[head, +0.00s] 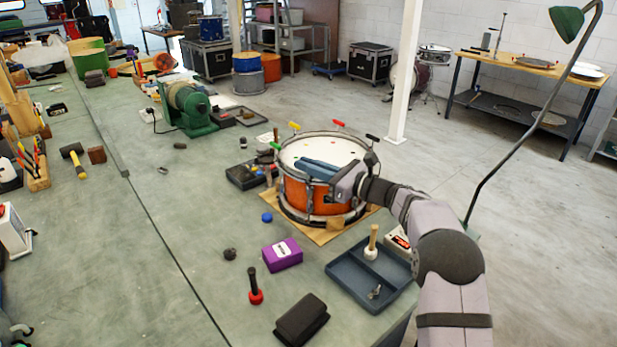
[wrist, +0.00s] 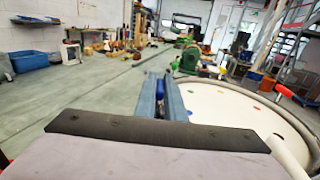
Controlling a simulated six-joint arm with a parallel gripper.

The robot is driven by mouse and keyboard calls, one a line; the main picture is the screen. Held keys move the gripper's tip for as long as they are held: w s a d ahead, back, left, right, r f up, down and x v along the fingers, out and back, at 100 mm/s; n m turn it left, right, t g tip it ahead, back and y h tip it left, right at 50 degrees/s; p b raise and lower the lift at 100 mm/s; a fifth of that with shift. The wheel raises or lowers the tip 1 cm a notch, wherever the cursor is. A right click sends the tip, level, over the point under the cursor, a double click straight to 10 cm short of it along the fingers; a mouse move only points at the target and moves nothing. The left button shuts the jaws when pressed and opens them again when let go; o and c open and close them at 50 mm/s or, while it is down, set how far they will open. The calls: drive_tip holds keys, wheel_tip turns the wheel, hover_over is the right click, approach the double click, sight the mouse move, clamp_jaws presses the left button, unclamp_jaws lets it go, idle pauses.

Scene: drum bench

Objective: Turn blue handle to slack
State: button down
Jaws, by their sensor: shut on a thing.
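An orange snare drum (head: 300,194) with a white head stands on a tan board near the bench's right edge. My gripper (head: 308,166) reaches over the drum's near side from the right, its two long blue-grey fingers lying low and close together. The gripper is shut on the blue handle, which is mostly hidden by the fingers. Its angle cannot be told.
Other rim handles are green (head: 276,146), yellow (head: 294,125), red (head: 338,123) and black (head: 372,138). A blue-grey tray (head: 345,270) with a mallet (head: 371,243) stands in front, beside a purple box (head: 282,254).

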drive_tip(key=shift+r+n+g+y+b, duration=0.15)
drive_tip(key=shift+n+g+y+b, duration=0.6)
drive_tip(key=shift+g, duration=0.55)
drive_tip(key=c, duration=1.8)
unclamp_jaws()
drive_tip(key=shift+c, duration=0.2)
drive_tip(key=shift+d, duration=0.15)
drive_tip(key=shift+s+d, duration=0.15)
drive_tip(key=shift+d, duration=0.1)
drive_tip(key=b+v, duration=0.2)
drive_tip(key=v, duration=0.4)
drive_tip(key=shift+d+b, duration=0.25)
drive_tip(key=shift+b, duration=0.15)
drive_tip(key=shift+s, duration=0.15)
